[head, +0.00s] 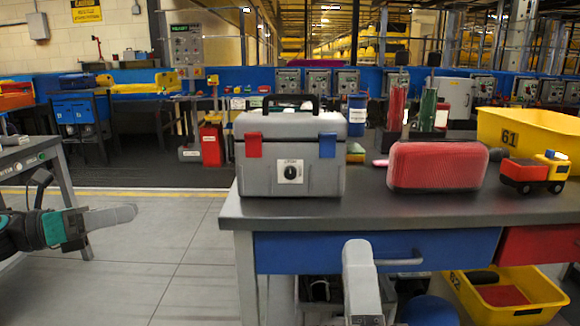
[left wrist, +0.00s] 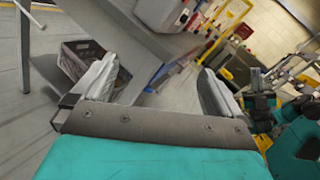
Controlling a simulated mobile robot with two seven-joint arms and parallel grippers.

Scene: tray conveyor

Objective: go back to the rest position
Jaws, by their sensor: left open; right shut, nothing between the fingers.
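My left gripper (head: 110,217) shows at the left of the head view, over the floor left of the workbench, holding nothing. In the left wrist view my left gripper (left wrist: 157,85) has its two pale fingers wide apart with nothing between them. My right gripper (head: 362,280) shows at the bottom middle of the head view, as a pale finger shape pointing up in front of the workbench drawers. It is shut and empty. Neither gripper touches anything in the head view.
The workbench (head: 430,206) carries a grey toolbox (head: 265,170), a red case (head: 437,167), a toy truck (head: 535,172) and a yellow bin (head: 560,135). Below it stands a yellow crate (head: 510,308). Another table (head: 35,150) is at far left. Floor between them is clear.

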